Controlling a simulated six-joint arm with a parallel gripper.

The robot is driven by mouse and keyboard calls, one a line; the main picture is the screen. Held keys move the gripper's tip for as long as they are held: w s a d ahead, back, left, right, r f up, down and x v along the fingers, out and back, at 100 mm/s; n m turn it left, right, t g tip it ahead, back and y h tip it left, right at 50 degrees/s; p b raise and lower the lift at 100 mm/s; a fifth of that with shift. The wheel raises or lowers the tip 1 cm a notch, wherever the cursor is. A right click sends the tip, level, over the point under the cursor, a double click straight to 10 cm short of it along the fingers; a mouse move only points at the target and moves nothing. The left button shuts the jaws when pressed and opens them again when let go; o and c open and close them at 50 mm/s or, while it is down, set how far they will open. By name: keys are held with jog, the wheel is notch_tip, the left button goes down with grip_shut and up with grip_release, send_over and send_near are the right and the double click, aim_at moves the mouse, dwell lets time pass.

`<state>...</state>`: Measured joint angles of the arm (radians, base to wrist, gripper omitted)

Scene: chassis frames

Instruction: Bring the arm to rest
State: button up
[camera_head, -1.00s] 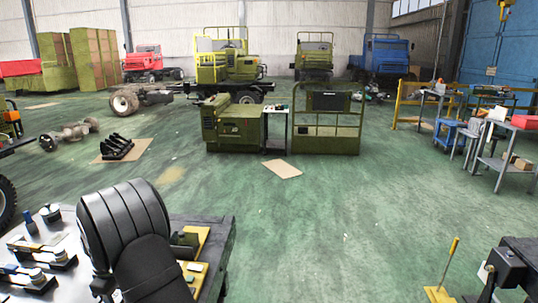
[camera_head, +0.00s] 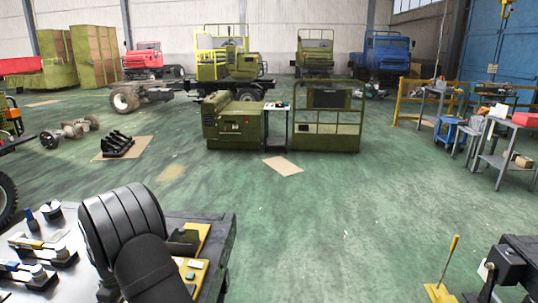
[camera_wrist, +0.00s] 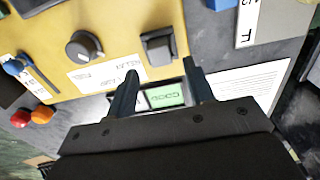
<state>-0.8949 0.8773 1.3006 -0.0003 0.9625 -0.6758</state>
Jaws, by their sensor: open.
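My gripper (camera_wrist: 160,88) is in the wrist view, its two dark fingers apart. Between and beyond the fingers lies a green label or display (camera_wrist: 166,96) on a panel. I cannot tell whether the fingers touch the panel. In the head view my black arm covers the gripper, and part of the yellow panel (camera_head: 203,236) shows to its right.
A grey workbench (camera_head: 75,290) with metal fittings lies left of my arm. A yellow-based stand (camera_head: 440,294) and a dark machine (camera_head: 510,262) are at the lower right. A green machine (camera_head: 232,122) stands farther back.

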jog(key=w+d+r, duration=0.4)
jog(key=d+r, duration=0.3)
jog(key=d, duration=0.4)
jog(key=s+a+f, duration=0.8)
jog(key=s+a, duration=0.1)
jog(key=s+a+f, duration=0.4)
jog(key=a, duration=0.1)
jog(key=shift+s+a+f, duration=0.15)
jog(key=shift+s+f, duration=0.15)
jog(key=shift+f, duration=0.75)
